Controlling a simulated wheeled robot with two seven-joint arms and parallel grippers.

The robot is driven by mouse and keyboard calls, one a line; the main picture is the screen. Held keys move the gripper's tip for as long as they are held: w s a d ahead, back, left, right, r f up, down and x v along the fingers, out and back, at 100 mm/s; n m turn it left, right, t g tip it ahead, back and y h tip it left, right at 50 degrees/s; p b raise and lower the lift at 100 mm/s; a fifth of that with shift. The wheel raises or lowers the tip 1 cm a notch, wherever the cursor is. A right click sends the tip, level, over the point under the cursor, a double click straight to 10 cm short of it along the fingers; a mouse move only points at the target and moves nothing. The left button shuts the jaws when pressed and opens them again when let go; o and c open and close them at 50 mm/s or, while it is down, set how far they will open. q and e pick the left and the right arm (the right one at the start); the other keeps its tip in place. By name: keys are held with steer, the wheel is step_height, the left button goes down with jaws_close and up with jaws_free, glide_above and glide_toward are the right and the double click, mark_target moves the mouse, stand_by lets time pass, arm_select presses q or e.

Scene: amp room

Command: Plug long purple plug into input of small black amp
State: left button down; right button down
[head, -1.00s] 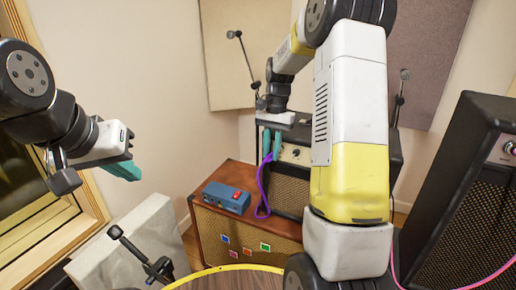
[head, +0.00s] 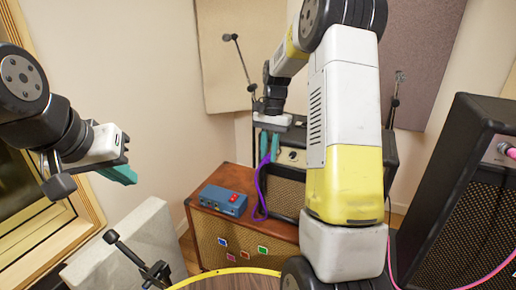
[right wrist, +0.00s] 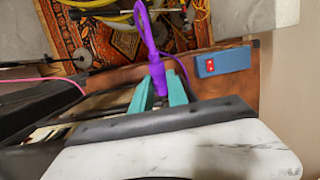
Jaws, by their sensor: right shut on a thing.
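My right gripper (head: 270,146) is shut on the purple plug (right wrist: 158,78), which sits between its teal fingers in the right wrist view. The purple cable (head: 260,195) hangs in a loop below the fingers in the head view. The small black amp (head: 286,190) stands on a brown cabinet, with a pale knob panel above its grille. The gripper is in front of the panel's left end; I cannot tell whether the plug touches it. The input jack cannot be made out. My left gripper (head: 119,174) is in the air at left, apart from everything; its opening is unclear from the side.
A blue pedal box (head: 223,201) with red parts lies left of the amp on the brown cabinet (head: 240,250). A large black amp (head: 470,215) with a pink cable (head: 506,150) stands at right. Microphone stands (head: 243,70) rise behind. A yellow cable (head: 222,273) runs in front.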

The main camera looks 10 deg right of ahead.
steer(key=shift+w+d+f, duration=0.2)
steer(key=shift+w+d, duration=0.45)
steer(key=shift+w, duration=0.2)
stand_by(1.7)
steer(key=c, duration=1.2)
jaws_free()
